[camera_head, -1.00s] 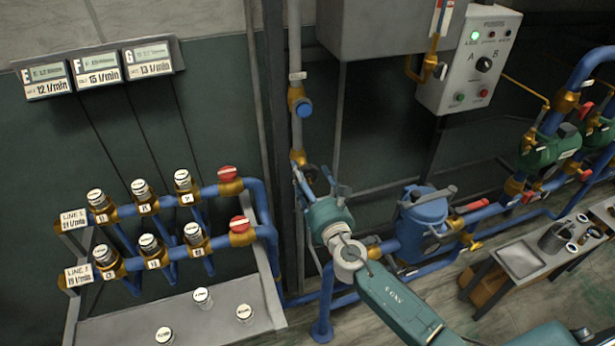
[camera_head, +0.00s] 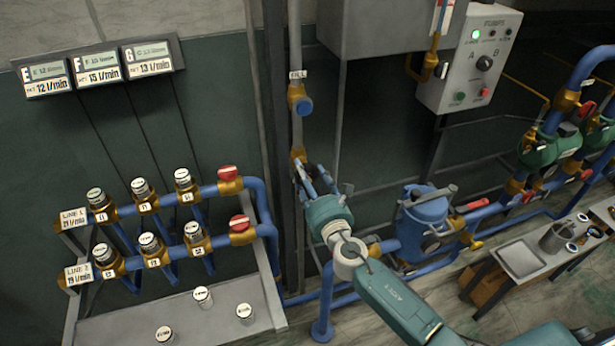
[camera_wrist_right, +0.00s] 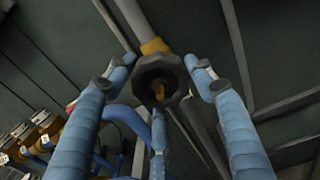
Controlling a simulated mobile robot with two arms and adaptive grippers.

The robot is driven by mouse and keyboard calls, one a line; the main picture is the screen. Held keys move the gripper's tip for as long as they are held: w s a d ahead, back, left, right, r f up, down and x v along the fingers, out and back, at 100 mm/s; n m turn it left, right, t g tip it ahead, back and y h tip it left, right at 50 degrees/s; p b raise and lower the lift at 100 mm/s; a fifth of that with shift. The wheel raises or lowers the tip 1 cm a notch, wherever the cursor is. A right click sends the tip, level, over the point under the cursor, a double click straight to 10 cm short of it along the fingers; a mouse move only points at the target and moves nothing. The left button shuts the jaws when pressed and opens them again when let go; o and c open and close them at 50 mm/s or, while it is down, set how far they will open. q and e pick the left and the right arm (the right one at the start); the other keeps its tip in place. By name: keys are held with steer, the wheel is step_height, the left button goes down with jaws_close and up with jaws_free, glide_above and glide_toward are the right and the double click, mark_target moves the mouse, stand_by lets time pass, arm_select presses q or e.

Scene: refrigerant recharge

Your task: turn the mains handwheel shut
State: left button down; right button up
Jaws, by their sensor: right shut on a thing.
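The mains handwheel (camera_wrist_right: 160,80) is a dark, lobed wheel with an orange-brown centre, on a pipe with a brass fitting behind it. In the right wrist view it sits between the blue fingers of my right gripper (camera_wrist_right: 160,88), with fingers at its left, right and below. My right gripper shows in the head view (camera_head: 314,180), shut on the wheel at the upright pipe below the brass valve with a blue cap (camera_head: 301,104). There the gripper mostly hides the wheel. My left gripper is not in view.
A blue manifold with several capped valves and red knobs (camera_head: 229,173) stands at left above a grey tray (camera_head: 180,322). A blue vessel (camera_head: 423,207) stands close right of my gripper. A control box (camera_head: 470,60) hangs above right, and a bench (camera_head: 548,255) stands right.

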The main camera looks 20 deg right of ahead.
steer(key=m, duration=0.1)
steer(key=m+b, duration=0.1)
steer(key=m, duration=0.3)
steer(key=shift+s+f+b, duration=0.1)
steer(key=shift+f+b, duration=0.15)
steer(key=shift+b, duration=0.1)
steer(key=m+b, duration=0.1)
steer(key=m, duration=0.3)
steer(key=shift+a, duration=0.1)
steer(key=m, duration=0.5)
steer(key=shift+b, duration=0.4)
steer(key=m, duration=0.4)
steer(key=shift+m, duration=0.3)
steer(key=m, duration=0.4)
steer(key=shift+r, duration=0.1)
steer(key=m+p, duration=0.1)
steer(key=m, duration=0.4)
steer(key=shift+r, duration=0.1)
steer(key=m+p, duration=0.1)
steer(key=m, duration=0.4)
steer(key=shift+r+p, duration=0.1)
steer(key=shift+p, duration=0.25)
steer(key=shift+r+m+p, duration=0.1)
steer(key=shift+m+p, duration=0.35)
steer(key=shift+m, duration=2.05)
